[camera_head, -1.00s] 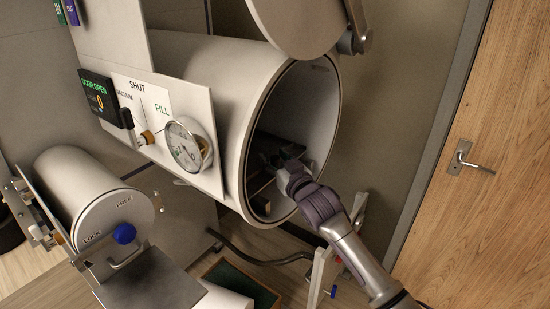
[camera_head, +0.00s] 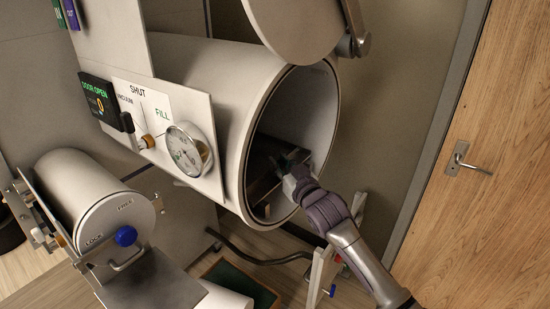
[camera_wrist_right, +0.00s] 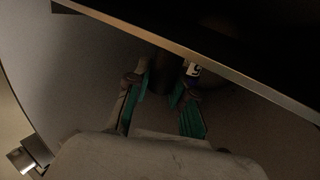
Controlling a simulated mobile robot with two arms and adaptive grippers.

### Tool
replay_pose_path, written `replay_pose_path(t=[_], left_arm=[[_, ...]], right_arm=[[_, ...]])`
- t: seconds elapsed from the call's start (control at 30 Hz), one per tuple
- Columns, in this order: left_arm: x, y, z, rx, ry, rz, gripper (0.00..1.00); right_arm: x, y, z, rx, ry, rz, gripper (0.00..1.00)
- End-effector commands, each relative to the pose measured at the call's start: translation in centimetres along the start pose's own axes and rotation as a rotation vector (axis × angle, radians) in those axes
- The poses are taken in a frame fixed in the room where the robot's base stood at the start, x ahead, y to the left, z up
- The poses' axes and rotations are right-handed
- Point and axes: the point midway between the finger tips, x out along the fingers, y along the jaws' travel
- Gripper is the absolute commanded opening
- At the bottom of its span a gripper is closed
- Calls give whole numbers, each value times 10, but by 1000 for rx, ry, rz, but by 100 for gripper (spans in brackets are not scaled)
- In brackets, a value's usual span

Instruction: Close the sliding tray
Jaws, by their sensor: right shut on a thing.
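The sliding tray (camera_head: 265,186) is a dark flat tray with a thin metal edge, inside the mouth of the big white cylindrical chamber (camera_head: 224,80). The tray's metal edge (camera_wrist_right: 215,60) crosses the top of the right wrist view. My right gripper (camera_head: 284,168) reaches into the open mouth at the tray's front. In the wrist view its two teal-padded fingers (camera_wrist_right: 168,84) are shut on a dark part at the tray, probably its handle, mostly hidden in shadow. My left gripper is not in view.
The chamber's round door (camera_head: 295,25) stands open above the mouth. A gauge panel (camera_head: 165,120) is on the chamber's side. A smaller cylinder (camera_head: 85,195) with a blue knob stands at the lower left. A white stand (camera_head: 322,275) is below the arm.

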Motion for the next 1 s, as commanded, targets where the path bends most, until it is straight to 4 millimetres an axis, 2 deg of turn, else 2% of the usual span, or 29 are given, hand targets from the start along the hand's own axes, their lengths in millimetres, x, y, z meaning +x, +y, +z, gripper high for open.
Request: replay_pose_path(t=[0.17,0.2,0.33,0.6,0.73,0.87,1.0], left_arm=[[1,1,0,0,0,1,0],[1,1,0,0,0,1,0],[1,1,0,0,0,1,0],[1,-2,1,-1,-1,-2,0],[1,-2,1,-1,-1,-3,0],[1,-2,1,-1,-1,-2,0],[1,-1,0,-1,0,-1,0]], right_arm=[[1,-1,1,0,-2,0,0],[1,-1,1,0,-1,0,30],[1,-1,1,0,-1,0,50],[1,-1,0,0,0,0,50],[-6,0,0,0,0,0,50],[-24,0,1,0,0,0,50],[-54,0,2,0,-2,0,50]])
